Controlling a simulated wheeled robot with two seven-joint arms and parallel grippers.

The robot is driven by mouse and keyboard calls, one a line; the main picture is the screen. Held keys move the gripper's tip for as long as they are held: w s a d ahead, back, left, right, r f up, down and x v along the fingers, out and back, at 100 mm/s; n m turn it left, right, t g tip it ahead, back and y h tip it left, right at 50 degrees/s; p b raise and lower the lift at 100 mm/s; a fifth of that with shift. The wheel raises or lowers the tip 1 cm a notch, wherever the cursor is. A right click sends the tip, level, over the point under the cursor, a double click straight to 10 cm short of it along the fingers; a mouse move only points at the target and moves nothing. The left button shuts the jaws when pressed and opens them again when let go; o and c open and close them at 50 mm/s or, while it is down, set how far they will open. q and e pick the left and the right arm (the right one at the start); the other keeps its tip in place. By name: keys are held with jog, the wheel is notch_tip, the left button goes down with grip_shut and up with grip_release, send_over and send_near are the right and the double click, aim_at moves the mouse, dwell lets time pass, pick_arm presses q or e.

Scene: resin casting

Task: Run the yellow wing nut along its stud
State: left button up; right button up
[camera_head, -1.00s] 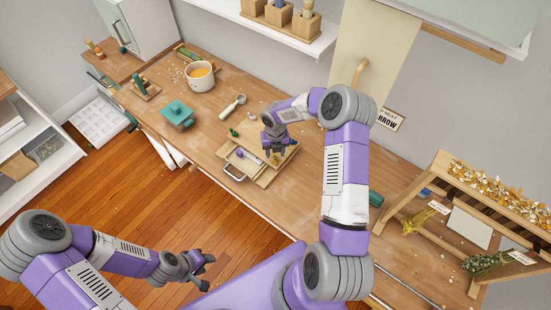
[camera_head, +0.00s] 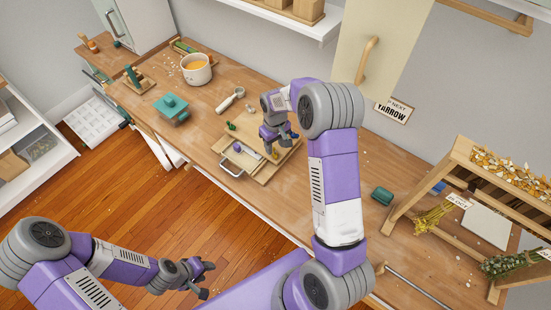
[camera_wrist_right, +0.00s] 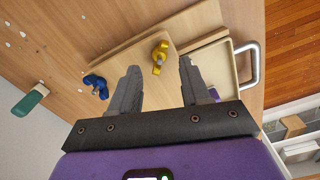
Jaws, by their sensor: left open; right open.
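The yellow wing nut (camera_wrist_right: 160,55) sits on its stud on the wooden press board (camera_wrist_right: 130,55). In the right wrist view it shows between and just beyond the two fingertips, with a gap on both sides. In the head view the yellow nut (camera_head: 275,154) is a small spot below the right gripper. My right gripper (camera_head: 277,143) is open and empty over the board. A blue wing nut (camera_wrist_right: 96,84) is left of the fingers in the wrist view. My left gripper (camera_head: 208,280) is open and empty over the floor, away from the bench.
A cream tray with a metal handle (camera_head: 231,170) lies beside the board at the bench's front edge. A white pot (camera_head: 196,72), a teal block (camera_head: 171,106) and a scoop (camera_head: 230,100) stand further left. A wooden rack (camera_head: 450,205) with dried flowers stands at the right.

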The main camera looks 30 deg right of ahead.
aim_at(275, 151)
jog(key=m, duration=0.5)
jog(key=shift+f+b, duration=1.05)
jog(key=shift+f, duration=0.75)
jog(key=shift+r, duration=0.1)
grip_shut()
